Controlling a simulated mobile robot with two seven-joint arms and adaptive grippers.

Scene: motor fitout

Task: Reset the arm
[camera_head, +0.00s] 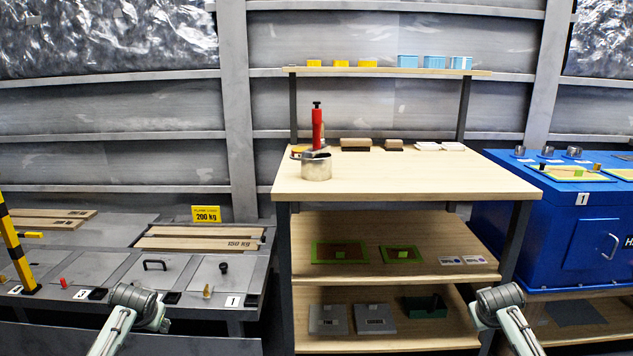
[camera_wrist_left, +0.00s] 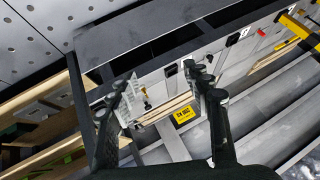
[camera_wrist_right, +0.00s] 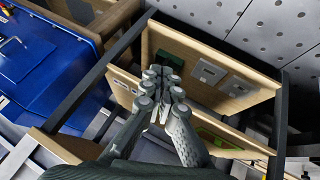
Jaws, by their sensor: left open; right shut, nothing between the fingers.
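In the head view my two arms come in at the bottom left and bottom right, and their grippers lie outside that view. In the left wrist view my left gripper (camera_wrist_left: 165,92) has its two dark fingers spread apart with nothing between them. Beyond them are the grey bench (camera_wrist_left: 150,35) and a yellow sign (camera_wrist_left: 184,115). In the right wrist view my right gripper (camera_wrist_right: 163,78) has its fingers together and holds nothing. It shows in front of the wooden shelf unit, with the green box (camera_wrist_right: 178,56) beyond its tips.
A grey bench (camera_head: 130,270) is at left and a blue cabinet (camera_head: 560,230) at right. Much of the workbench top is clear.

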